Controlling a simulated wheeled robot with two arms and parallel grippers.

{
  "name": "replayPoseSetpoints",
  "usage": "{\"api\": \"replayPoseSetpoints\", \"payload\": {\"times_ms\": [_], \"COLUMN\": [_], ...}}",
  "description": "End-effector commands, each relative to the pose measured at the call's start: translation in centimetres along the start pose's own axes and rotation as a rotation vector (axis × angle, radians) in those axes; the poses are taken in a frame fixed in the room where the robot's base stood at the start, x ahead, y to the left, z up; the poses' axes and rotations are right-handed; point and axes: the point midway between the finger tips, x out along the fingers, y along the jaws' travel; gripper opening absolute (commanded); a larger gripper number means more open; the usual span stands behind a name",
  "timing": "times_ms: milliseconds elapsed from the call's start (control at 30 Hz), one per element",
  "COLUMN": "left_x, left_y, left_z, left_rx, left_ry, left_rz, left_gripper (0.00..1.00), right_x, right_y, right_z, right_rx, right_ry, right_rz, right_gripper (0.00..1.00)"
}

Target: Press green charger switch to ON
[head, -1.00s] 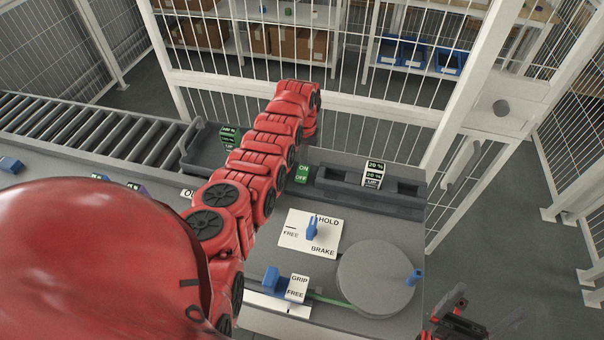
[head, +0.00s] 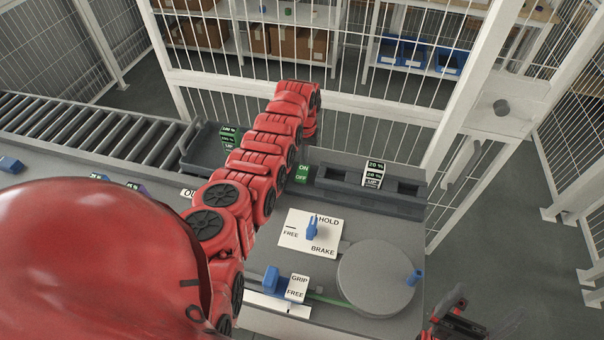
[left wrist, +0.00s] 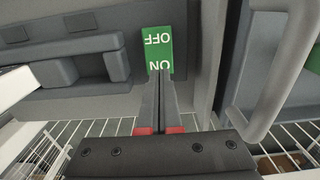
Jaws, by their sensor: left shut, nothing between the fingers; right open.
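The green charger switch plate (head: 302,174), marked ON and OFF, stands beside the dark charger dock (head: 340,185), right of my left arm. In the left wrist view the plate (left wrist: 158,45) appears upside down, with ON nearest me. My left gripper (left wrist: 160,76) is shut and empty. Its fingertips overlap the ON end of the plate; I cannot tell whether they touch it. In the head view my red left arm hides that gripper. My right gripper (head: 456,318) is open, partly in view at the bottom right, away from the switch.
A blue-handled HOLD/BRAKE selector (head: 312,230), a GRIP/FREE slider (head: 271,279) and a grey round disc (head: 372,282) are on the bench. A dark tray (head: 200,150) sits by the roller conveyor (head: 90,130). A grey handle bar (left wrist: 278,70) is right of the left fingers.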

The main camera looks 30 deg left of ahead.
Motion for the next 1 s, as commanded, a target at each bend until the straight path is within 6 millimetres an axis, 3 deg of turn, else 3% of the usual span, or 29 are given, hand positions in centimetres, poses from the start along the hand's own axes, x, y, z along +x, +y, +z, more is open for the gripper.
{"api": "replayPoseSetpoints", "payload": {"times_ms": [1000], "left_x": [1.6], "left_y": [0.0], "left_z": [0.0], "left_rx": [0.000], "left_ry": [0.001], "left_rz": [0.000], "left_gripper": [0.00], "right_x": [-1.4], "right_y": [-0.1], "right_z": [0.2], "right_rx": [0.000], "right_ry": [0.000], "right_rz": [0.000], "right_gripper": [1.00]}}
